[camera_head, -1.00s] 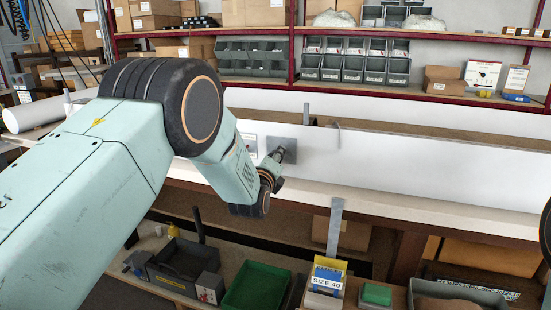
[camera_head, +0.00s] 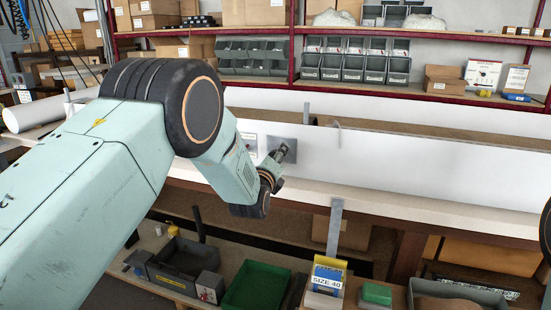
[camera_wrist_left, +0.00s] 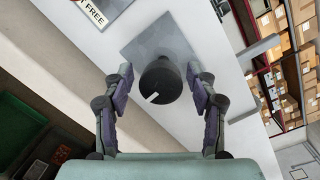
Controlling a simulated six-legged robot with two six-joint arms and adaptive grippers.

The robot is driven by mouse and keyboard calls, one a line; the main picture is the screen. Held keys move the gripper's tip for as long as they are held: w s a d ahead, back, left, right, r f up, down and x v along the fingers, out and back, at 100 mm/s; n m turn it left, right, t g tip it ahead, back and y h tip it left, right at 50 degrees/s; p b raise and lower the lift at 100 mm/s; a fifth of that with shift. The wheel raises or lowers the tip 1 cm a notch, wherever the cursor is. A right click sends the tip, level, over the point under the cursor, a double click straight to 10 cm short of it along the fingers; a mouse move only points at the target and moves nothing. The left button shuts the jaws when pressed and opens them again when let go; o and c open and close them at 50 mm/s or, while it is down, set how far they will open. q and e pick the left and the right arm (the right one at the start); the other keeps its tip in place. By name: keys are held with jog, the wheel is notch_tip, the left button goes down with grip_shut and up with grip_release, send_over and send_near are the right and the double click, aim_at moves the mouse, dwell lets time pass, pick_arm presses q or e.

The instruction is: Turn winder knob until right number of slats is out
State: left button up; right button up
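The winder knob (camera_wrist_left: 161,82) is a dark round knob with a white pointer mark, on a grey square plate (camera_wrist_left: 150,40) fixed to a long white box (camera_head: 420,166). In the wrist view the pointer faces down and left. My left gripper (camera_wrist_left: 161,78) has one finger on each side of the knob, with a narrow gap seeming to show on both sides. In the head view the left gripper (camera_head: 283,152) is in front of the plate (camera_head: 289,140) and hides the knob. My right gripper is not in view. No slats can be made out.
A sign reading "FREE" (camera_wrist_left: 95,14) is beside the plate. A grey upright bar (camera_head: 335,225) stands before the bench. Below are a green bin (camera_head: 256,287), a dark bin (camera_head: 182,262) and a "SIZE 40" box (camera_head: 327,277). Shelves with grey bins (camera_head: 352,62) stand behind.

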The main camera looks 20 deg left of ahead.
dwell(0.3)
pick_arm(q)
jog(key=s, duration=1.2)
jog(key=shift+d+r, duration=0.15)
jog(key=shift+d, duration=0.15)
